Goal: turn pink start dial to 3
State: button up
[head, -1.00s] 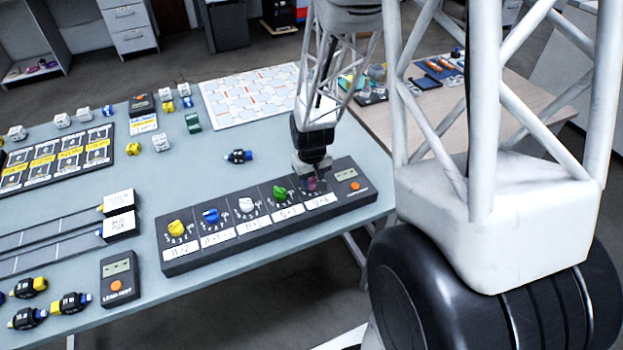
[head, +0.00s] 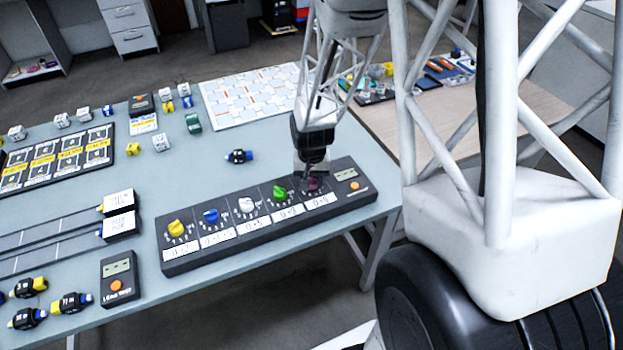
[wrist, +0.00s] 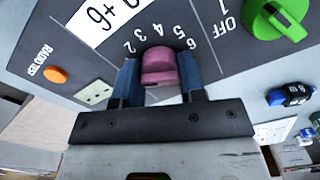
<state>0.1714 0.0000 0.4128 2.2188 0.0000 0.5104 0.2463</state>
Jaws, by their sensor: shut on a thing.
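The pink dial (wrist: 159,66) sits at the end of the dark dial panel, with printed numbers 2 to 6 around it in the wrist view. In the head view the pink dial (head: 316,185) is partly hidden under my gripper (head: 311,176). My gripper (wrist: 159,76) has its two blue-grey fingers on either side of the dial's raised grip, shut on it. The dial's pointer is hard to make out, so I cannot tell which number it is at.
The green dial (head: 280,193) is beside the pink one, with white, blue and yellow dials further left on the panel (head: 172,262). An orange button (wrist: 54,75) and small display (wrist: 94,93) are on its other side. A blue-and-black part (head: 238,156) lies behind the panel.

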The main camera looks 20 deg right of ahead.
aim_at(312, 179)
jog(key=m, duration=1.3)
dwell(0.4)
jog(key=o, duration=0.9)
jog(key=shift+r, duration=0.1)
jog(key=shift+r, duration=3.8)
